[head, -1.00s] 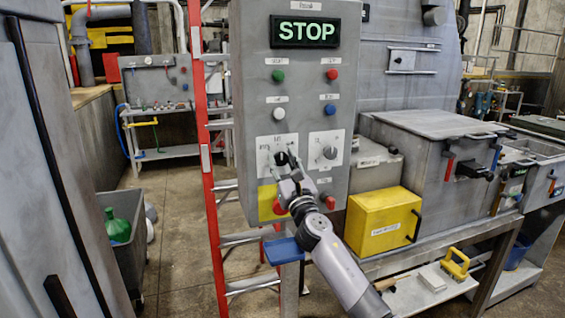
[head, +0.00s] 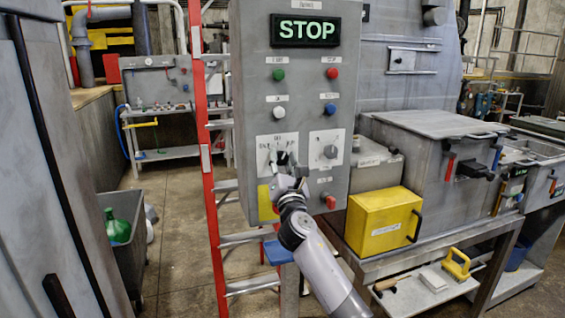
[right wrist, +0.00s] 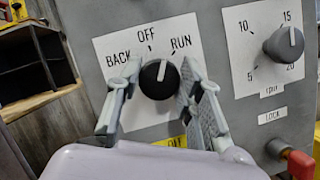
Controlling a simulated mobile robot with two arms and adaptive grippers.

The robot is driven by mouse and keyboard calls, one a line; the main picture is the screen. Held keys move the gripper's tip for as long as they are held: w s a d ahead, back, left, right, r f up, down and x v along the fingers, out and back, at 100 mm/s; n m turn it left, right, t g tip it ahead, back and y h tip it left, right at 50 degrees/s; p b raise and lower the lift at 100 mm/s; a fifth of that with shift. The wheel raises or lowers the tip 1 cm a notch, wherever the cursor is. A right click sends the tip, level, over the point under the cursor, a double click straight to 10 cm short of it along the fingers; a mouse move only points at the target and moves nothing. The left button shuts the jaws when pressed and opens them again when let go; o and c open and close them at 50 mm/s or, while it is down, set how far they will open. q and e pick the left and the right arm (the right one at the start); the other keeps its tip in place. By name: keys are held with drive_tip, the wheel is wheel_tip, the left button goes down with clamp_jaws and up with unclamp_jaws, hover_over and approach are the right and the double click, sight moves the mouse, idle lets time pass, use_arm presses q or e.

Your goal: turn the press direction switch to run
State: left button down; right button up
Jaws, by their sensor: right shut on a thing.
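The press direction switch (right wrist: 160,80) is a round black knob with a white pointer mark, on a white plate (right wrist: 108,48) labelled BACK, OFF and RUN. In the right wrist view its mark points up and slightly right, between the OFF and RUN labels. My right gripper (right wrist: 158,82) has one finger on each side of the knob and is shut on it. In the head view my right gripper (head: 283,162) is at the lower left of the grey control panel (head: 300,105) and partly hides the switch. My left gripper is not in view.
The panel's display (head: 306,30) reads STOP. A second dial (right wrist: 283,45) with numbers and a red-handled lock (right wrist: 298,163) sit right of the switch. A red ladder (head: 205,150) stands left of the panel. A yellow box (head: 383,220) is on the bench at right.

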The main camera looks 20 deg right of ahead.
drive_tip(key=shift+m+g+h, duration=0.45)
drive_tip(key=shift+m+h, duration=0.15)
drive_tip(key=shift+m, duration=0.9)
drive_tip(key=shift+m+g+h, duration=0.45)
drive_tip(key=shift+m+h, duration=0.15)
drive_tip(key=shift+m, duration=0.9)
drive_tip(key=o, duration=1.1)
drive_tip(key=shift+o, duration=0.2)
drive_tip(key=shift+s, duration=0.1)
drive_tip(key=v, duration=1.1)
drive_tip(key=shift+s+f, duration=0.15)
drive_tip(key=shift+s, duration=0.25)
drive_tip(key=shift+a, duration=0.1)
